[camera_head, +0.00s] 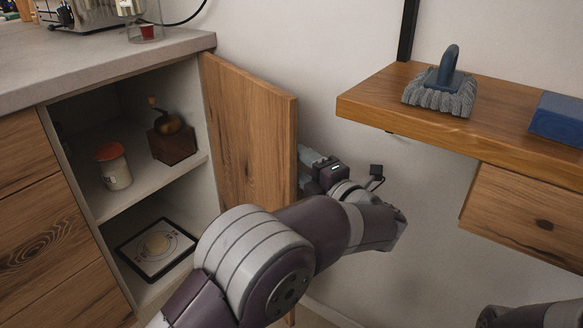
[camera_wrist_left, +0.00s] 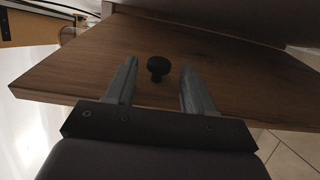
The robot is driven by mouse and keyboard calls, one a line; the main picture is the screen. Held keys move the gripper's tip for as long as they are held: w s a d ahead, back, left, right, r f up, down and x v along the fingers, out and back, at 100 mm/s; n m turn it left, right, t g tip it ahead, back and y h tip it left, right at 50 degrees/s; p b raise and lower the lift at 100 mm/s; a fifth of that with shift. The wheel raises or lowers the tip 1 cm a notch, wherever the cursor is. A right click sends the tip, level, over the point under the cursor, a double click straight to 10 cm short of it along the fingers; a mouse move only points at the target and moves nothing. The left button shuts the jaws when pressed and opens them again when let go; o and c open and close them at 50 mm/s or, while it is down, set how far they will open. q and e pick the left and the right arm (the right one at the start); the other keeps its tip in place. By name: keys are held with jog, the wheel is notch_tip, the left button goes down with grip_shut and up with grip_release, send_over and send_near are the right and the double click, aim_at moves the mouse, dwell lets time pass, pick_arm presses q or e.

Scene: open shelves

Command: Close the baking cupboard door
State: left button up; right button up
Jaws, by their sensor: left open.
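The baking cupboard door (camera_head: 246,135) is a wooden panel hinged at the cupboard's right side, and it stands open. My left gripper (camera_head: 304,158) is behind the door's outer face, partly hidden by the door's edge in the head view. In the left wrist view the open fingers of my left gripper (camera_wrist_left: 158,85) point at the door (camera_wrist_left: 220,65), on either side of a round black knob (camera_wrist_left: 158,68). I cannot tell whether the fingers touch the door. My right gripper is not in view; part of my right arm shows at the bottom right.
The open cupboard holds a jar with a red lid (camera_head: 114,167), a coffee grinder (camera_head: 171,137) and a flat framed board (camera_head: 156,248). To the right, a wooden shelf (camera_head: 390,105) carries a grey brush (camera_head: 440,92) and a blue box (camera_head: 558,120).

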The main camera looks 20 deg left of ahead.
pick_arm(q)
jog(key=shift+b+x, duration=0.4)
jog(key=shift+x, duration=1.5)
grip_shut()
